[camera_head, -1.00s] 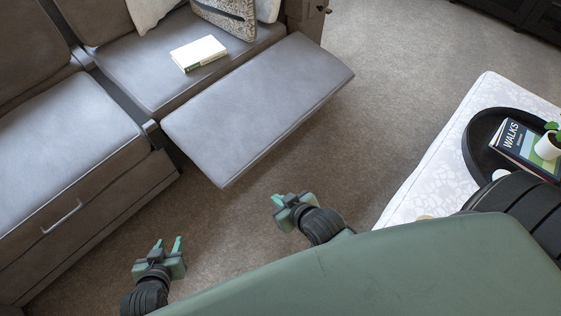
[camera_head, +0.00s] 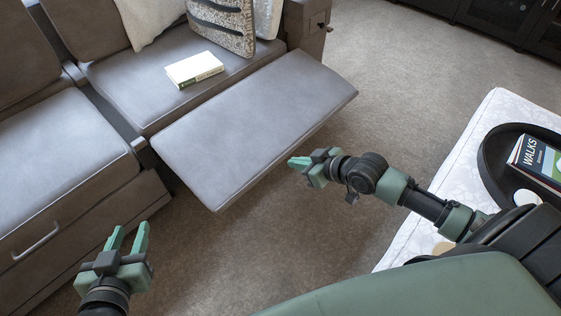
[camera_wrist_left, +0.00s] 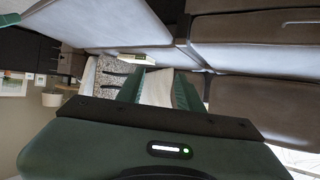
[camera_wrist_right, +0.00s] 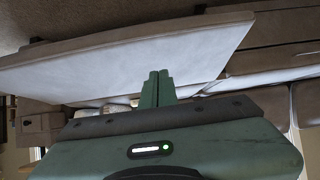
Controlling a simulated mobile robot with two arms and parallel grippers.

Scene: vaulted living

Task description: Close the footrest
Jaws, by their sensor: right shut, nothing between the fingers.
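The footrest (camera_head: 255,128) is a grey padded panel that sticks out from the front of the sofa seat, extended over the carpet. It also shows as a broad grey slab in the right wrist view (camera_wrist_right: 130,58). My right gripper (camera_head: 293,162) is shut and empty, near the footrest's outer long edge in the head view and apart from it. My left gripper (camera_head: 128,238) is open and empty, over the carpet before the left sofa section; its spread fingers show in the left wrist view (camera_wrist_left: 158,88).
A book (camera_head: 194,69) lies on the sofa seat (camera_head: 140,85) behind the footrest. The left section has a handle (camera_head: 37,240). A white patterned ottoman (camera_head: 405,240) with a dark round tray (camera_head: 490,165) stands at the right. Carpet (camera_head: 400,80) lies between them.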

